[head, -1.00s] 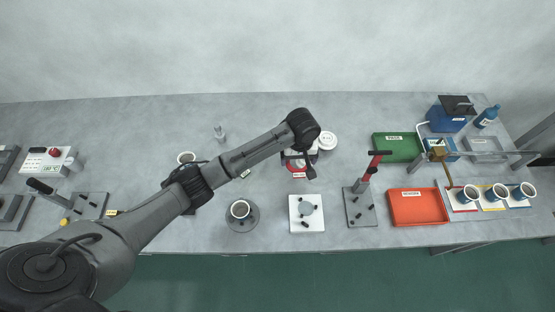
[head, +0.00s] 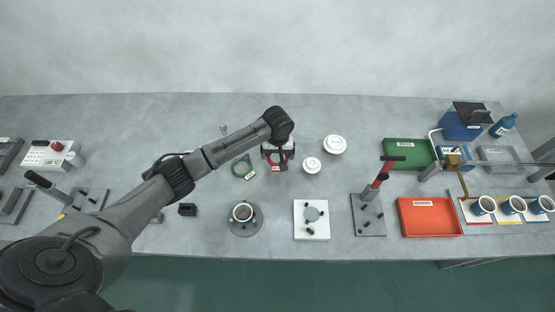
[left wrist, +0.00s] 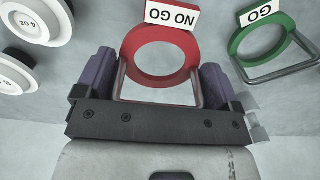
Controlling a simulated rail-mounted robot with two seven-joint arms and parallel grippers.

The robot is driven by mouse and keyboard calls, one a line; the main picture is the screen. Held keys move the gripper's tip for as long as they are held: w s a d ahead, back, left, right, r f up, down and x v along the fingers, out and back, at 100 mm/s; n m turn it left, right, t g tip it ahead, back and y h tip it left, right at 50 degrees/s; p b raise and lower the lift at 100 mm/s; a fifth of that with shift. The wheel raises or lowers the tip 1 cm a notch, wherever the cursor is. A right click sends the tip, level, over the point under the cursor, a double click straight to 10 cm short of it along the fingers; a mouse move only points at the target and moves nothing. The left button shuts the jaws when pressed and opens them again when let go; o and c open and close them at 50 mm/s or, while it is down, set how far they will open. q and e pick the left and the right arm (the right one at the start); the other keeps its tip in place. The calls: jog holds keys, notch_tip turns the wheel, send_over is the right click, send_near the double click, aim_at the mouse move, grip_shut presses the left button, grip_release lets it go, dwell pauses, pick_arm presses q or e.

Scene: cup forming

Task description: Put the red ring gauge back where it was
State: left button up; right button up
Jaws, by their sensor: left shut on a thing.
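The red ring gauge (left wrist: 160,80), labelled NO GO, is between the purple-padded fingers of my left gripper (head: 278,153) in the left wrist view. The fingers are shut on its wire handle. In the head view the gripper points down over the back middle of the table and partly hides the red ring. The green ring gauge (head: 242,167), labelled GO, lies on the table just left of the gripper; it also shows in the left wrist view (left wrist: 240,42). I cannot tell whether the red ring touches the table. My right gripper is not in view.
Two white round pieces (head: 333,145) (head: 312,165) stand right of the gripper. A cup on a round base (head: 258,222), a white fixture (head: 325,232) and a red-handled press (head: 372,220) stand in front. Green (head: 428,155) and orange (head: 455,228) trays are farther right.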

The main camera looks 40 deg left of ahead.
aim_at(278, 159)
pick_arm(q)
jog(key=shift+f+b, duration=0.55)
jog(key=shift+f, duration=1.45)
jog(key=shift+f, duration=0.15)
jog(key=o, duration=0.7)
notch_tip(278, 159, up, 12)
jog(key=p, duration=0.2)
jog(key=shift+p, duration=0.3)
